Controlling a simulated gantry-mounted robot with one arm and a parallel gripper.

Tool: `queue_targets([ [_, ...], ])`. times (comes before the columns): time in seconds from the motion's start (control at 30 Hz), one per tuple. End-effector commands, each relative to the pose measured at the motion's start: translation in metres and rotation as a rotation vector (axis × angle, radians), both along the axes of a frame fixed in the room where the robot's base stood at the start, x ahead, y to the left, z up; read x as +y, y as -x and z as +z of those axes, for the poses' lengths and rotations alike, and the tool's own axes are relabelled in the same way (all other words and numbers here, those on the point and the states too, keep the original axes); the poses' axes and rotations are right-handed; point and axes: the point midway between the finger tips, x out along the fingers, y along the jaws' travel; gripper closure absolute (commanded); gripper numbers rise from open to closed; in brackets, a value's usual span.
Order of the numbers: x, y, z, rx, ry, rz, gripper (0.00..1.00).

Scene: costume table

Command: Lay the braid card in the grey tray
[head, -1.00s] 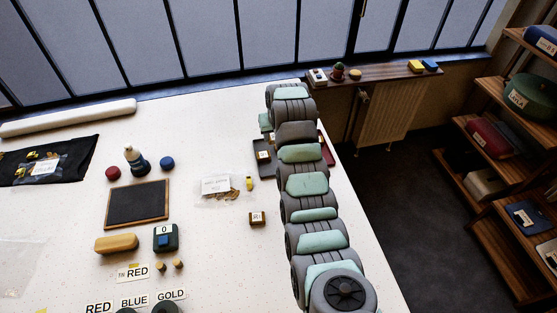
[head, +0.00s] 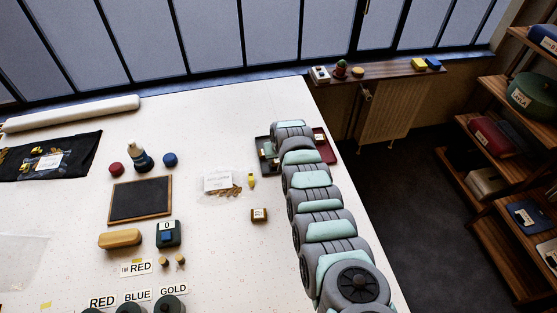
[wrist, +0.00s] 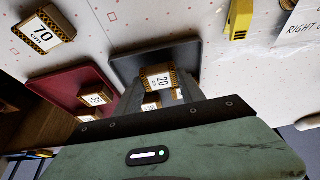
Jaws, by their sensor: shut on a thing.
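The grey tray (wrist: 188,52) lies on the white table below my gripper in the wrist view. In the head view the grey tray (head: 262,165) is mostly hidden by my arm. A small block-like card marked 20 (wrist: 162,82), with a black-and-yellow border, shows over the tray. A second, partly hidden labelled card (wrist: 150,103) shows just below it, close to my gripper (wrist: 158,98). My gripper is shut on a card over the tray. I cannot tell which of the two it holds, or whether the held card touches the tray floor.
A dark red tray (wrist: 60,83) stands beside the grey one, with a labelled card (wrist: 95,99) in it. A card marked 70 (wrist: 42,34) lies on the table. A yellow item (wrist: 240,20) and a clear bag (head: 222,183) lie nearby. The table edge is close.

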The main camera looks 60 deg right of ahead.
Motion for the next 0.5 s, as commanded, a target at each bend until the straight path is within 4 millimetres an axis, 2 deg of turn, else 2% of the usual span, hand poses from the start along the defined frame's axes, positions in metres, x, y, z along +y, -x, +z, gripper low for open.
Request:
queue_targets([
  [0.1,0.0014,0.0012,-0.0084,0.003,-0.003,0.000,0.92],
  [0.47,0.0012,0.0004,-0.0121,0.001,-0.002,0.000,0.92],
  [0.5,0.0011,0.0004,-0.0122,0.001,-0.002,0.000,0.53],
])
